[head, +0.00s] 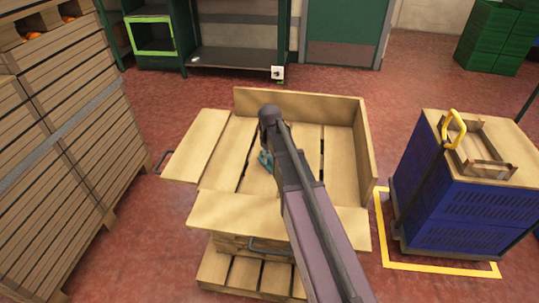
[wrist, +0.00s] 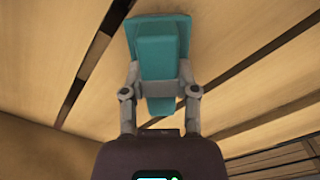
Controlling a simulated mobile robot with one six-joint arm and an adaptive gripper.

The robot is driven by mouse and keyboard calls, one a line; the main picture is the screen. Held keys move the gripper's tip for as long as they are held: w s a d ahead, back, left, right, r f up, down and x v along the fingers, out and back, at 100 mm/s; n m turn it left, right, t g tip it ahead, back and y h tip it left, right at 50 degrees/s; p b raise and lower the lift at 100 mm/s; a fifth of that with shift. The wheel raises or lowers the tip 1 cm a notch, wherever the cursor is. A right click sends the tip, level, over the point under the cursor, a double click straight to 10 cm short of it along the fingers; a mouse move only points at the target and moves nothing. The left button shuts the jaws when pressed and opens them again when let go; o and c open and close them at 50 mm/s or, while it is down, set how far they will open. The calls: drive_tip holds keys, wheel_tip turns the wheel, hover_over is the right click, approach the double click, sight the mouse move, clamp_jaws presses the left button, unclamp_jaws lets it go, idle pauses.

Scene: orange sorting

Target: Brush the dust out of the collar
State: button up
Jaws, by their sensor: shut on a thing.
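The wooden collar (head: 300,98) stands on pallets in the middle of the head view. My gripper (wrist: 158,88) is shut on a teal brush (wrist: 158,50), held between both fingers in the wrist view. In the head view the brush (head: 265,161) is low over the slatted floor (head: 338,155), left of the collar's middle, partly hidden by my arm. I cannot tell if its bristles touch the boards. No dust can be made out.
A tall stack of wooden crates (head: 60,130) stands at the left. A blue crate stack (head: 455,205) with a wooden top and yellow handle (head: 453,128) stands at the right inside yellow floor tape. A green shelf (head: 240,60) is behind. Red floor is clear between them.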

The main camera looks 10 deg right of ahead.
drive_tip(key=shift+s+a, duration=0.2)
drive_tip(key=shift+s, duration=0.35)
drive_tip(key=shift+s+a+f, duration=0.1)
drive_tip(key=shift+s+a, duration=0.15)
drive_tip(key=shift+s, duration=0.35)
drive_tip(key=shift+s+a+r, duration=0.1)
drive_tip(key=shift+s+a, duration=0.15)
drive_tip(key=shift+s, duration=0.4)
drive_tip(key=shift+s+a+f, duration=0.1)
drive_tip(key=shift+s+a, duration=0.15)
drive_tip(key=shift+s, duration=0.35)
drive_tip(key=shift+s, duration=0.1)
drive_tip(key=shift+s+a, duration=0.4)
drive_tip(key=shift+s, duration=0.4)
drive_tip(key=shift+s+a, duration=0.35)
drive_tip(key=shift+s, duration=0.45)
wheel_tip(320, 180, up, 6)
drive_tip(key=p, duration=0.6)
drive_tip(key=shift+r, duration=0.2)
